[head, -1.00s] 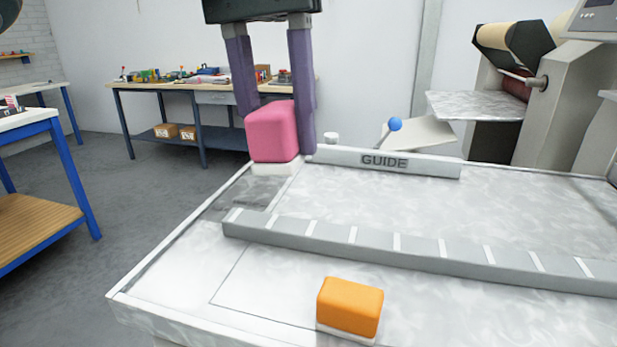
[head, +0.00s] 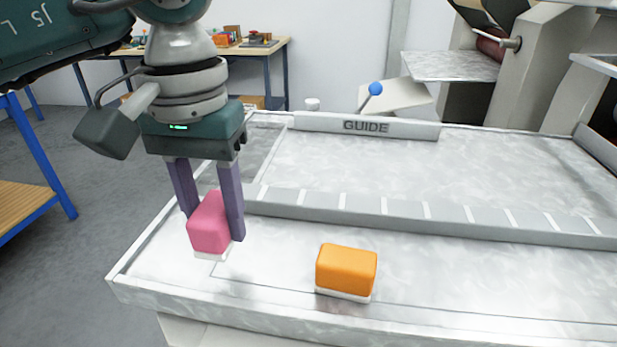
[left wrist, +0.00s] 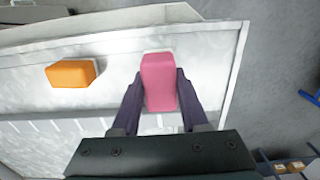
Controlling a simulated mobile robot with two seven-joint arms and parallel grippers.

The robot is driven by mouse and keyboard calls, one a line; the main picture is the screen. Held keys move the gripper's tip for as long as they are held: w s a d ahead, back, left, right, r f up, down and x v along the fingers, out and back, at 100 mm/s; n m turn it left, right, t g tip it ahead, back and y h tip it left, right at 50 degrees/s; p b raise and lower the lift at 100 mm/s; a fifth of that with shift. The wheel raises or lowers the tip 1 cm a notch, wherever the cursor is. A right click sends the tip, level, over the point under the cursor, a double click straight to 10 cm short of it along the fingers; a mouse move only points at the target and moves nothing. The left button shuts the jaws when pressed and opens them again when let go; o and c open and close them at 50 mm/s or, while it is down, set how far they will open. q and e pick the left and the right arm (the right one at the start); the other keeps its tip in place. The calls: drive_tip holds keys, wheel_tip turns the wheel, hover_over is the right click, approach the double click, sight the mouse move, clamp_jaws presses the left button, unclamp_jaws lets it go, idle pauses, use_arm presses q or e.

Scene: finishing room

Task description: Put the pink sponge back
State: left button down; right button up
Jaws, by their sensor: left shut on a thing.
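The pink sponge (head: 209,224), with a white underside, is between the purple fingers of my left gripper (head: 208,215), which is shut on it. It is over the near left part of the metal table (head: 290,262), in front of the ribbed bar. I cannot tell whether its underside touches the table. In the left wrist view the pink sponge (left wrist: 158,82) sits between both fingers of the left gripper (left wrist: 158,88). My right gripper is in neither view.
An orange sponge (head: 346,270) with a white base lies on the table to the right, apart from the pink one; it also shows in the left wrist view (left wrist: 71,73). The grey ribbed bar (head: 400,217) crosses the table behind. A GUIDE bar (head: 366,127) stands at the back.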

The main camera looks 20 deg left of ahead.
sight(222, 247)
use_arm(q)
wheel_tip(222, 247, down, 5)
drive_tip(key=shift+r, duration=0.15)
drive_tip(key=shift+f, duration=0.2)
drive_tip(key=shift+c, duration=2.1)
unclamp_jaws()
drive_tip(key=shift+r, duration=0.1)
